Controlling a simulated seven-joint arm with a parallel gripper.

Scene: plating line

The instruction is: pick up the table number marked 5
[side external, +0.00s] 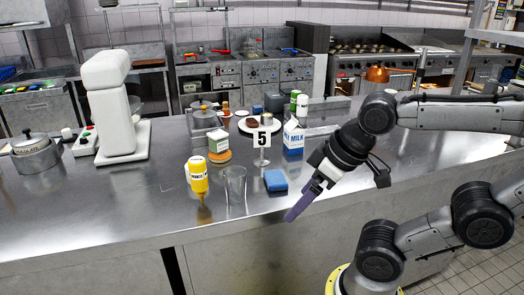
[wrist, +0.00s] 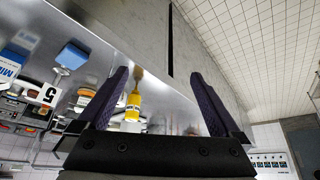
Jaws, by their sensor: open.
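My gripper (side external: 300,208) has purple fingers and is at the counter's front edge, to the right of and nearer than the table number. In the wrist view the two fingers (wrist: 170,95) are spread apart, with nothing held between them.
A blue sponge (side external: 275,181), clear glass (side external: 234,186) and yellow bottle (side external: 198,176) stand in front of the table number. A milk carton (side external: 293,138) is close on its right. A plate (side external: 246,125) with food is behind. The counter's left front is clear.

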